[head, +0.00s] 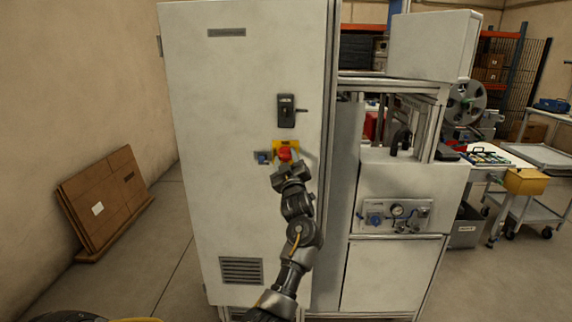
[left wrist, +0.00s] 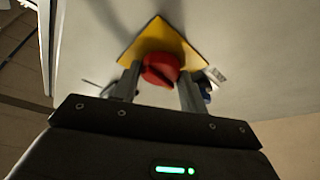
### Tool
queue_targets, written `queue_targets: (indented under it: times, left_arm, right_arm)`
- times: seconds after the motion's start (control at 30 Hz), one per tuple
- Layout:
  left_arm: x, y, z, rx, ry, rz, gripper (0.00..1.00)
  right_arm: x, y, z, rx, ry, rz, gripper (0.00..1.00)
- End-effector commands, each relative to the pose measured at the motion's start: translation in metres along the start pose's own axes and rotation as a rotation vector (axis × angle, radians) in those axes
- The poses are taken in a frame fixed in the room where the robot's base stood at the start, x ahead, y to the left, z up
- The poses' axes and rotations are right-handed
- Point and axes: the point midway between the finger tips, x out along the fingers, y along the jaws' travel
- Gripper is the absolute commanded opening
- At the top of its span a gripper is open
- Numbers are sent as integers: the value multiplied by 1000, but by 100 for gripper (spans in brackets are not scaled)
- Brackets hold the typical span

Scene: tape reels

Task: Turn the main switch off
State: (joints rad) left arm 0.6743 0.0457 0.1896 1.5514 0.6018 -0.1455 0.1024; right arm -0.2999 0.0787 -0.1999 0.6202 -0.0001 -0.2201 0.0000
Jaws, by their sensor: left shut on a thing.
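The main switch is a red rotary knob (head: 285,154) on a yellow plate (head: 292,145), on the front of a tall white cabinet (head: 215,110). In the left wrist view the red knob (left wrist: 160,70) sits between my two fingers, in front of the yellow plate (left wrist: 157,38). My left gripper (head: 287,164) is shut on the knob. The gripper body (left wrist: 160,125) fills the lower part of the wrist view. The lower part of the yellow plate is partly hidden by my gripper in the head view. My right gripper is not in view.
A black door handle (head: 286,110) is above the switch, and a small blue padlock-like item (head: 262,157) is left of it. A control panel with a gauge (head: 396,212) is at right. Flat cardboard (head: 103,198) leans at the left wall.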

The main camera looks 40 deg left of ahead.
Motion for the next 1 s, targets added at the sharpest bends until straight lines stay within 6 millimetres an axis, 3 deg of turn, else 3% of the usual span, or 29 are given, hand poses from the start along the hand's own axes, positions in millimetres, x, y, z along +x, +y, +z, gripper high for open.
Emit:
queue_targets:
  times: [0.73,0.77,0.9,1.0]
  left_arm:
    - [1,1,-2,-80,3,-33,20]
    - [1,1,-2,-80,3,-33,44]
    - [1,1,-2,-80,3,-33,62]
    - [0,1,-1,-80,2,-33,65]
  right_arm:
    - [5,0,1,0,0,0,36]
    - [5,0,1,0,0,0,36]
    - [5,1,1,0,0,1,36]
    - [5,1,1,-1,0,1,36]
